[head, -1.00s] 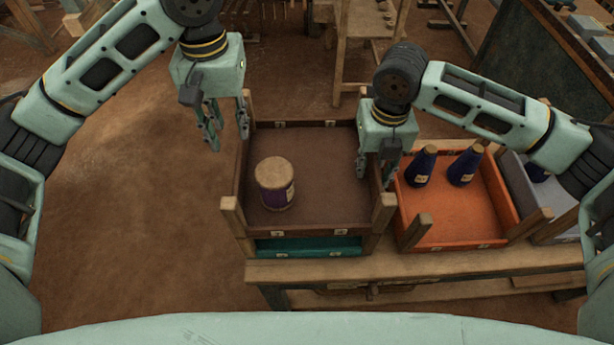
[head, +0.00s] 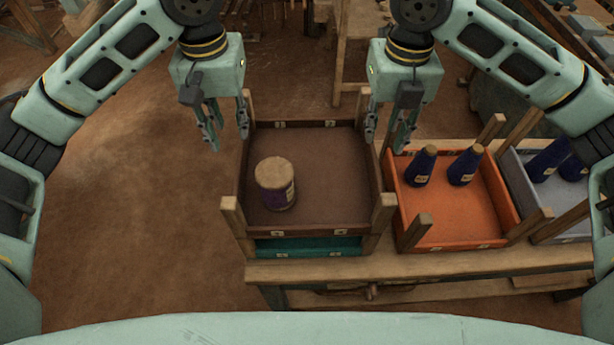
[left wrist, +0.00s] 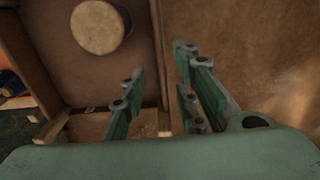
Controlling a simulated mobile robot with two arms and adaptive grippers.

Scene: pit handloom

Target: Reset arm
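My left gripper (head: 226,135) is open and empty, hanging above the far left corner of a brown tray (head: 325,220). Its open fingers also show in the left wrist view (left wrist: 160,100), with the tray's edge below them. My right gripper (head: 388,135) is open and empty, hanging near the tray's far right corner. A purple spool with a pale wooden top (head: 275,184) stands upright in the brown tray, apart from both grippers. Its round top shows in the left wrist view (left wrist: 100,26).
The brown tray sits on a teal tray (head: 310,246). To the right, an orange tray (head: 455,215) holds two dark blue cones (head: 466,166), and a grey tray (head: 565,200) holds two more (head: 549,160). All stand on a wooden bench (head: 420,263). Open floor (head: 140,220) lies left.

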